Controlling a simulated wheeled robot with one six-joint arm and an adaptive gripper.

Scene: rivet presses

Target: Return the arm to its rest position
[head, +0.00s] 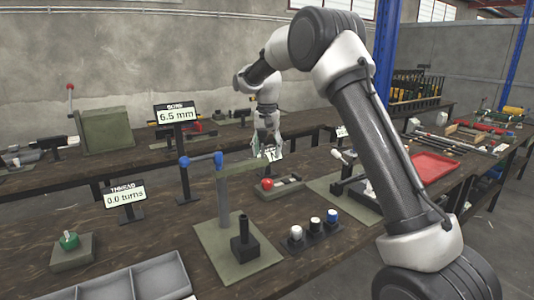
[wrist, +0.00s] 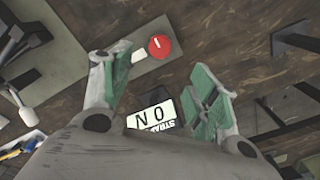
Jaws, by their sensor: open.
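My arm reaches up and over the bench in the head view, bent at the elbow, with the gripper (head: 267,143) pointing down above the far part of the front bench. In the wrist view my gripper (wrist: 160,95) is open, its green-padded fingers spread wide with nothing between them. Below the fingers a small display sign (wrist: 152,115) and the dark wooden bench top show. A red knob (wrist: 159,46) on a grey-green plate lies just beyond the left finger; it also shows in the head view (head: 267,184), in front of the gripper.
A press with a blue-ended lever (head: 222,185) stands left of the gripper. Displays read 6.5 mm (head: 176,115) and 0.0 turns (head: 125,197). A red tray (head: 434,166) lies right, behind my arm. Space above the bench is mostly free.

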